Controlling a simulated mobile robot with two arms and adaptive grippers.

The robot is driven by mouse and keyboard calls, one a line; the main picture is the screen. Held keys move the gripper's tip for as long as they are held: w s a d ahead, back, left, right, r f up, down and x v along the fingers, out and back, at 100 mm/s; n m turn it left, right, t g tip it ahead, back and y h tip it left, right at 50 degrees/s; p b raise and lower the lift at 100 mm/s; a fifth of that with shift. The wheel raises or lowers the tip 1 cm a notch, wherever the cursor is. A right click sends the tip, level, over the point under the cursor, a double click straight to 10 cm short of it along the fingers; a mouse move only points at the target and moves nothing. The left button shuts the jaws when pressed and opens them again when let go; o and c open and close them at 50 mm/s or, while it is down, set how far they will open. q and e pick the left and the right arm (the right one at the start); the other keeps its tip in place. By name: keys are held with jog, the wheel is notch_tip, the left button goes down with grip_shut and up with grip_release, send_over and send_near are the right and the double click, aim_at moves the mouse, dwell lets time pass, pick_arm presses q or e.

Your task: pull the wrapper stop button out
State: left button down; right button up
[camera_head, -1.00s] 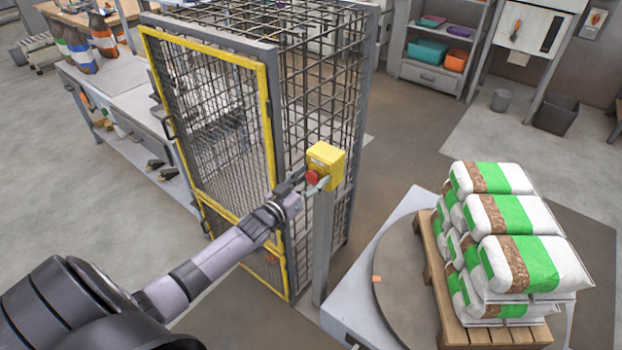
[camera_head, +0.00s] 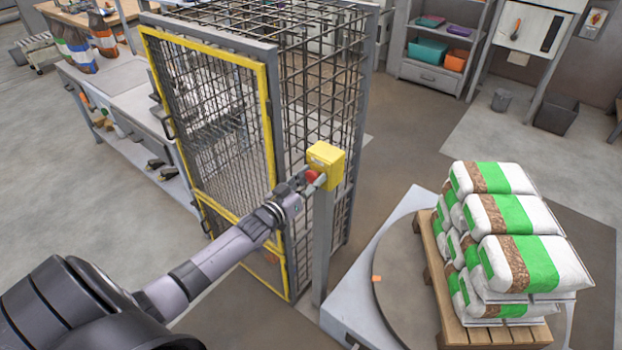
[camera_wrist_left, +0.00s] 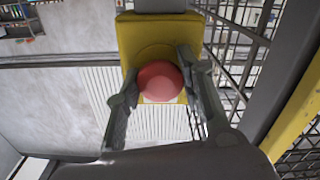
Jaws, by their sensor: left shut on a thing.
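The wrapper stop button is a red mushroom head (camera_head: 312,176) on the front of a yellow box (camera_head: 327,158) on top of a grey post. My left gripper (camera_head: 314,180) is at the button, its fingers on either side of the red head. In the left wrist view the red button (camera_wrist_left: 160,82) sits between the two fingers of my left gripper (camera_wrist_left: 158,88), in front of the yellow box (camera_wrist_left: 158,38). The fingers are shut on it. How far the button stands out from the box cannot be told. My right gripper is not in view.
A mesh cage with a yellow-framed door (camera_head: 272,130) stands just left of and behind the post. A turntable (camera_head: 385,285) with a pallet (camera_head: 470,330) of stacked bags (camera_head: 515,220) is to the right. Open floor lies between cage and shelves.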

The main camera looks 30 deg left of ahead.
pick_arm(q)
jog(key=shift+s+p, duration=0.45)
jog(key=shift+s, duration=0.05)
jog(key=shift+f, duration=0.15)
jog(key=c, duration=1.4)
grip_release()
jog(key=shift+c, duration=0.2)
jog(key=shift+o, duration=1.4)
jog(key=shift+s+a, duration=0.1)
jog(key=shift+s, duration=0.1)
jog(key=shift+o, duration=0.5)
jog(key=shift+w, duration=0.1)
jog(key=s, duration=1.2)
jog(key=shift+a, duration=0.45)
